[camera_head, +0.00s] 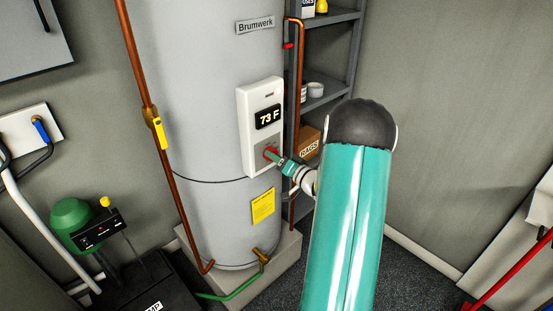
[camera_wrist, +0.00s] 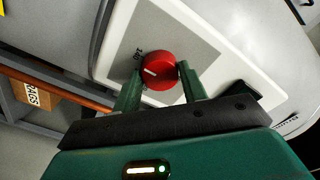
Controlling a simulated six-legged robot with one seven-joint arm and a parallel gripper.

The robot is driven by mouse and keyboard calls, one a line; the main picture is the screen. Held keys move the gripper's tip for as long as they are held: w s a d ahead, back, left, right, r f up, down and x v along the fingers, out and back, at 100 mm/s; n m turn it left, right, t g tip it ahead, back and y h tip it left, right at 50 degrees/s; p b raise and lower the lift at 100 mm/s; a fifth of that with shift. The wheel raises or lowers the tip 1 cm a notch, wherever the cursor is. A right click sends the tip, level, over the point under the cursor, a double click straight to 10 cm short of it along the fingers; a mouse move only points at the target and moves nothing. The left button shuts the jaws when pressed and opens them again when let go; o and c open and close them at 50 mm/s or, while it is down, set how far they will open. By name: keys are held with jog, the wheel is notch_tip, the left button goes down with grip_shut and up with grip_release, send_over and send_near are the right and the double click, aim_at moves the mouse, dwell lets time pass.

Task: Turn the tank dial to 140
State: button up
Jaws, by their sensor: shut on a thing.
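The tank (camera_head: 210,90) is a tall grey cylinder labelled Brumwerk. A white control panel (camera_head: 280,95) on its front has a black display (camera_head: 268,117) reading 73 F. The red dial (camera_wrist: 158,70) sits on the panel's grey plate and has a white pointer mark. In the head view the dial (camera_head: 271,152) is partly hidden by my gripper. My gripper (camera_wrist: 160,80) is shut on the dial, with one green finger on each side. My gripper (camera_head: 275,157) also shows at the panel in the head view.
A copper pipe (camera_head: 150,110) with a yellow valve handle (camera_head: 158,128) runs left of the tank. Shelves (camera_head: 335,95) with a RAGS box (camera_head: 309,142) stand behind at right. A black pump unit (camera_head: 140,290) is at lower left.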

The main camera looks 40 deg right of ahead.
dwell(0.4)
jog(key=o, duration=1)
jog(key=s, duration=1.3)
jog(key=shift+s+d, duration=0.2)
jog(key=shift+s, duration=0.2)
jog(key=shift+w, duration=0.1)
